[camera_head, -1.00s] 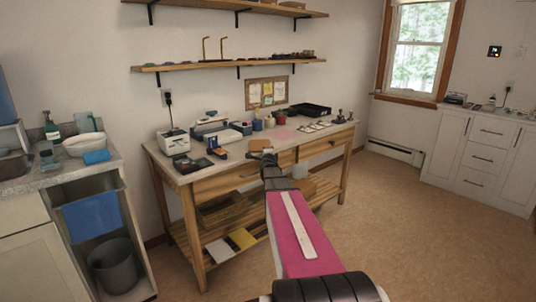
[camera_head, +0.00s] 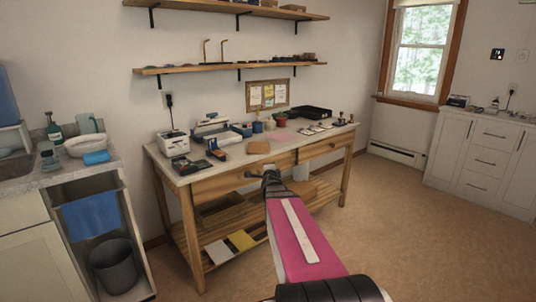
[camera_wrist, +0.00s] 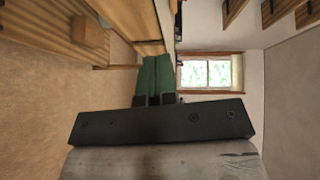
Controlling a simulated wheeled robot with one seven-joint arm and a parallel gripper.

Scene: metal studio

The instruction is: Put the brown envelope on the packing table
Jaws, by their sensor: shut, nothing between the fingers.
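A flat brown piece that looks like the brown envelope (camera_head: 258,147) lies on the wooden workbench (camera_head: 228,163), near its front edge. I take this bench for the packing table. My gripper (camera_head: 262,177) is in front of the bench, below the level of its top and apart from the brown piece. In the wrist view my gripper's green fingers (camera_wrist: 155,65) are together with nothing between them. The brown piece cannot be made out in the wrist view.
The bench top holds a white label printer (camera_head: 173,144), a blue-and-white device (camera_head: 213,130), a pink mat (camera_head: 281,136) and a black tray (camera_head: 307,112). A cardboard box (camera_wrist: 88,32) sits on the lower shelf. Open floor (camera_head: 400,230) lies to the right.

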